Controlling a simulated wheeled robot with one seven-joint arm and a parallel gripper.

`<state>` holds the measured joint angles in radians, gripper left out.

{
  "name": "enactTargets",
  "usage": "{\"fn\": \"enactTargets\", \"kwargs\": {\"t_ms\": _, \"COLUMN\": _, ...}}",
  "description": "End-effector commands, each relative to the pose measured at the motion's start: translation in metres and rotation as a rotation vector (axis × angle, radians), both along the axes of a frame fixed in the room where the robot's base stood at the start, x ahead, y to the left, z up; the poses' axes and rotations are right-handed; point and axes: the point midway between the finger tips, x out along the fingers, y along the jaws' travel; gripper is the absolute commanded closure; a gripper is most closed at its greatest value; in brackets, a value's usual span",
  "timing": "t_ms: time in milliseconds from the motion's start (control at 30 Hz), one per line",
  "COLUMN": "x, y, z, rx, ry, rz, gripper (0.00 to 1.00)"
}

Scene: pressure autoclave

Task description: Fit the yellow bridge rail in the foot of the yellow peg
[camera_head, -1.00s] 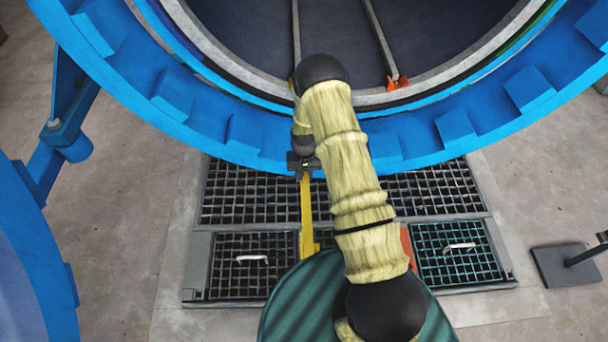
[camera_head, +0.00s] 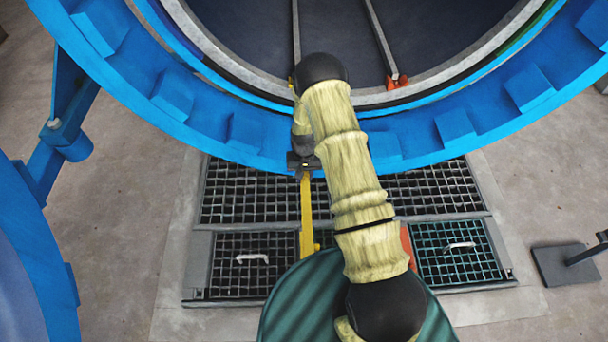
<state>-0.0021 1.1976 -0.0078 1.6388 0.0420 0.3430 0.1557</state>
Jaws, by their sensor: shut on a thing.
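The yellow bridge rail (camera_head: 306,215) is a long narrow bar running from my gripper towards the bottom of the view, above the floor grating. My gripper (camera_head: 303,166) is shut on it at the front lower edge of the blue ring. The rail's far part is hidden under my gripper and arm. A small yellow bit (camera_head: 291,84) shows at the end of the left inner track, beside my dark arm joint; it looks like the yellow peg, mostly hidden. Whether the rail touches it cannot be told.
The blue autoclave ring (camera_head: 455,128) arches around the opening. An orange foot (camera_head: 396,82) sits at the end of the right inner track. An orange bar (camera_head: 407,244) is partly hidden behind my arm. Floor gratings (camera_head: 455,268) lie below. A dark stand (camera_head: 565,265) is at right.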

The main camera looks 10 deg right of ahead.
Motion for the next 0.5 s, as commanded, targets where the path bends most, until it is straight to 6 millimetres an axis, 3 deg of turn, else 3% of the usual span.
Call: {"fn": "enactTargets", "kwargs": {"t_ms": 500, "x": 0.002, "y": 0.000, "z": 0.018, "rx": 0.000, "ry": -0.007, "rz": 0.000, "gripper": 1.00}}
